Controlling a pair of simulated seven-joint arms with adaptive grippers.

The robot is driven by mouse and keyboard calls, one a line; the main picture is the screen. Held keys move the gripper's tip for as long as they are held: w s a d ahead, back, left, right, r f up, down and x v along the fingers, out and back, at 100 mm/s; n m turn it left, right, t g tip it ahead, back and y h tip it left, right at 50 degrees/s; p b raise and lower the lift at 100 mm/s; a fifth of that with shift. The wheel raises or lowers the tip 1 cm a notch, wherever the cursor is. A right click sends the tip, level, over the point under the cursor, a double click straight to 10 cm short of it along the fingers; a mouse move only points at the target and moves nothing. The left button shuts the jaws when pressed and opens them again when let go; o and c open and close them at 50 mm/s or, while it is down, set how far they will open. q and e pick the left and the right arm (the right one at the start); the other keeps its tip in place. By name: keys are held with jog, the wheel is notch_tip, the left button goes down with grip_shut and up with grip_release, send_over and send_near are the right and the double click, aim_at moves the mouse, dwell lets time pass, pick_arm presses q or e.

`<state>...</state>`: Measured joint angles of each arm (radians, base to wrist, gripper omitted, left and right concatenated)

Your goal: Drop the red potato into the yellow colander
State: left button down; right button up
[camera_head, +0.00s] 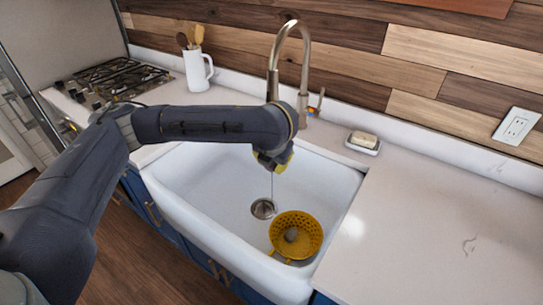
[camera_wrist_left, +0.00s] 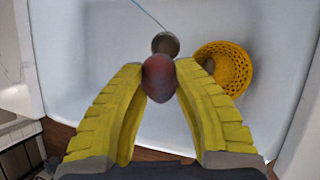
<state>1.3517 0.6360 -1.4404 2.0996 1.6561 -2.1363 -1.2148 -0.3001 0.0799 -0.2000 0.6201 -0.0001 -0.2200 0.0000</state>
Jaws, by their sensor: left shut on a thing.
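The yellow colander (camera_head: 312,222) stands in the sink toward its front right, with a brownish lump (camera_head: 291,234) inside. My left gripper (camera_head: 275,164) is over the sink, above and to the back left of the colander. In the left wrist view its yellow fingers (camera_wrist_left: 161,88) are shut on the red potato (camera_wrist_left: 159,82). The colander (camera_wrist_left: 240,62) shows there to the right of the potato, apart from it. The potato cannot be made out in the head view. My right gripper is not in view.
The white sink (camera_head: 340,185) has a drain (camera_head: 264,208) left of the colander. A tall faucet (camera_head: 305,60) stands behind my gripper; a thin line falls toward the drain. A soap dish (camera_head: 362,147), white jug (camera_head: 197,72) and stove (camera_head: 115,78) are around. The right counter (camera_head: 440,220) is clear.

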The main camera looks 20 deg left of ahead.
pick_arm(q)
jog(key=s+d+f, duration=0.2)
jog(key=d+f, duration=0.2)
jog(key=f, duration=0.6)
jog(key=s+d+f, duration=0.2)
jog(key=d+f, duration=0.2)
jog(key=f, duration=0.7)
jog(key=shift+s, duration=0.3)
jog(key=c, duration=1.1)
grip_release()
jog(key=shift+r, duration=0.1)
jog(key=shift+o, duration=0.2)
